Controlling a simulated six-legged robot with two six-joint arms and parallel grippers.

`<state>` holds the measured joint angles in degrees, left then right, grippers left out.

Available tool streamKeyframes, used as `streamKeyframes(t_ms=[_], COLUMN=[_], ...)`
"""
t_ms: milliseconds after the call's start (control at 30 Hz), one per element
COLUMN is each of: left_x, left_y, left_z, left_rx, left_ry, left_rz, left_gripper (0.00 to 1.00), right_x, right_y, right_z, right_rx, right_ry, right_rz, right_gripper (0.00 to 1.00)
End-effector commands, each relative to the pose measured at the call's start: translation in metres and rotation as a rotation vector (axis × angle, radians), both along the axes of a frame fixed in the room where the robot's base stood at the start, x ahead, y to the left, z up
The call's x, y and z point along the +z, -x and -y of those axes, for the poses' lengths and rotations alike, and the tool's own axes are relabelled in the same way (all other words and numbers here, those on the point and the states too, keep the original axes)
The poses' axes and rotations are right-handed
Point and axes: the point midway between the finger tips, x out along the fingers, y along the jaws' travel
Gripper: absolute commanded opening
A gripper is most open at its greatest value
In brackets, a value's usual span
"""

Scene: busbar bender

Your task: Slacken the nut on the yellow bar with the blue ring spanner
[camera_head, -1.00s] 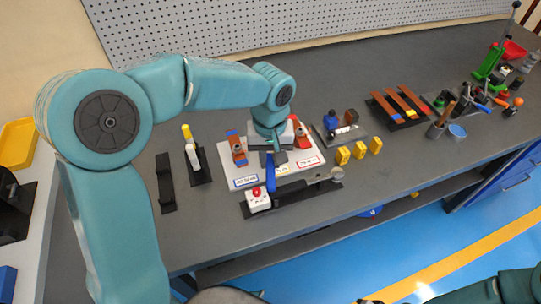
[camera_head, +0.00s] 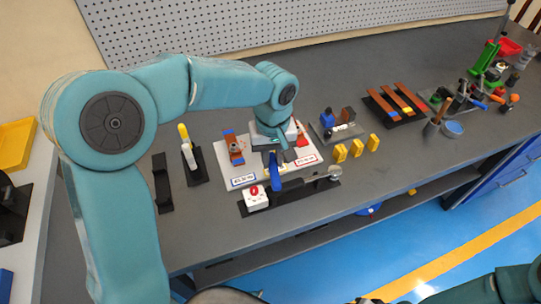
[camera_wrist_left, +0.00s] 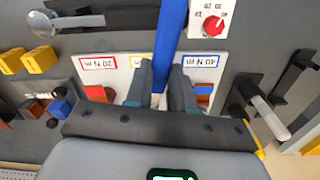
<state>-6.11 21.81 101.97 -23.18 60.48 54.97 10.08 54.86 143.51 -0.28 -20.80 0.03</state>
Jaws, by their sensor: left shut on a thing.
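My left gripper (camera_head: 278,160) is shut on the blue ring spanner (camera_head: 274,172) above the white board (camera_head: 234,170). In the left wrist view the spanner's blue handle (camera_wrist_left: 170,38) runs up from between the fingers (camera_wrist_left: 160,88). Its ring end is hidden by the gripper. The blue-marked copper bar (camera_head: 235,148) with its nut stands left of the gripper. The red-marked bar (camera_head: 302,138) is partly covered by my wrist. The yellow bar and its nut are hidden behind the gripper; I cannot tell whether the ring is around the nut. My right gripper is out of view.
A white box with a red knob (camera_head: 256,198) and a long metal tool (camera_head: 334,173) sit at the board's front. A stand with a yellow-tipped tool (camera_head: 188,150) is left. Several yellow blocks (camera_head: 357,148) stand right.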

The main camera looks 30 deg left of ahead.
Motion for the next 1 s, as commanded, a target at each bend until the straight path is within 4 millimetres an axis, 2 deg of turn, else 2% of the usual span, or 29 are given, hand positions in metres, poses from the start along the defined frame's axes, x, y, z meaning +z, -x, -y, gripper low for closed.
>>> streamKeyframes(t_ms=[467,800,1000], left_x=[0.0,0.0,0.0], left_y=[-0.007,-0.008,-0.013], left_z=[0.008,0.009,0.014], left_rx=[0.104,0.115,0.189], left_ry=[0.0,0.0,0.0], left_rz=[0.002,0.002,0.001], left_gripper=[0.0,0.0,0.0], right_x=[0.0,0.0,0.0], right_y=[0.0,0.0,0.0], right_z=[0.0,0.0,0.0], right_rx=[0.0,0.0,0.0], right_ry=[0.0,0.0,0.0], right_rz=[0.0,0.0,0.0], right_gripper=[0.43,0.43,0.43])
